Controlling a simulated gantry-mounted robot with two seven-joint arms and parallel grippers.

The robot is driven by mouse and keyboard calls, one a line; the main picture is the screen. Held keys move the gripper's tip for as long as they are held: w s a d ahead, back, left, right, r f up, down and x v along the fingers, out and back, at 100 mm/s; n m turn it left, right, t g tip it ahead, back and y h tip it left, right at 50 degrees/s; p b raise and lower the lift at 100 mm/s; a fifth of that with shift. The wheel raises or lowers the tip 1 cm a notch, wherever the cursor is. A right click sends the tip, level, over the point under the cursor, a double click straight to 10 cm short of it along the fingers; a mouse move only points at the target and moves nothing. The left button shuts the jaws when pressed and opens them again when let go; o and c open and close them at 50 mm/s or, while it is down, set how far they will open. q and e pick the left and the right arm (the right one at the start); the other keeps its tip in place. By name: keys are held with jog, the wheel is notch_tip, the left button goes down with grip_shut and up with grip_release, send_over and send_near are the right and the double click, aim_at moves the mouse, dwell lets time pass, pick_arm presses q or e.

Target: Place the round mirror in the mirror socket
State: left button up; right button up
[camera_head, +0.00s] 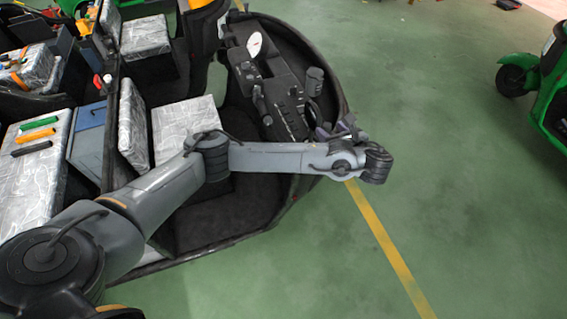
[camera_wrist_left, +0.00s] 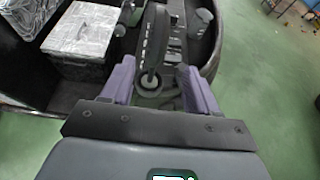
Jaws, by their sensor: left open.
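My left gripper (camera_head: 335,128) is over the near-right end of the rickshaw's dark dashboard in the head view, partly hidden by its own wrist. In the left wrist view its two purple fingers (camera_wrist_left: 157,80) stand apart, open. Between them in the picture is a round grey piece (camera_wrist_left: 150,80) on a dark stalk; I cannot tell whether it is the mirror or its socket, or whether the fingers touch it. A pale oval disc (camera_head: 254,44), possibly the round mirror, shows at the far end of the dashboard. My right gripper does not show.
The rickshaw's dark curved front shell (camera_head: 340,85) surrounds the dashboard (camera_head: 287,108). Silver-covered seats (camera_head: 188,118) are to the left. A grey cup-like cylinder (camera_head: 315,80) stands by the dashboard. Green floor (camera_head: 450,180) is clear to the right; another green vehicle (camera_head: 550,90) stands at the far right.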

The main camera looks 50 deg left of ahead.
pick_arm(q)
jog(key=s+d+f+n+h, duration=0.6)
jog(key=s+d+f+h, duration=0.3)
jog(key=s+d+f, duration=0.65)
jog(key=s+a+n+h, duration=0.1)
jog(key=s+a+n, duration=0.2)
jog(key=s+n, duration=0.4)
jog(key=s+a+n+g+h, duration=0.1)
jog(key=s+a+n+h, duration=0.1)
jog(key=s+a+n, duration=0.2)
jog(key=s+n, duration=0.3)
jog(key=s, duration=0.4)
jog(key=shift+r+h, duration=0.25)
jog(key=shift+h, duration=0.05)
jog(key=shift+s, duration=0.1)
notch_tip(320, 180, up, 11)
jog(key=p, duration=1)
jog(key=shift+p, duration=0.4)
jog(key=shift+f, duration=0.2)
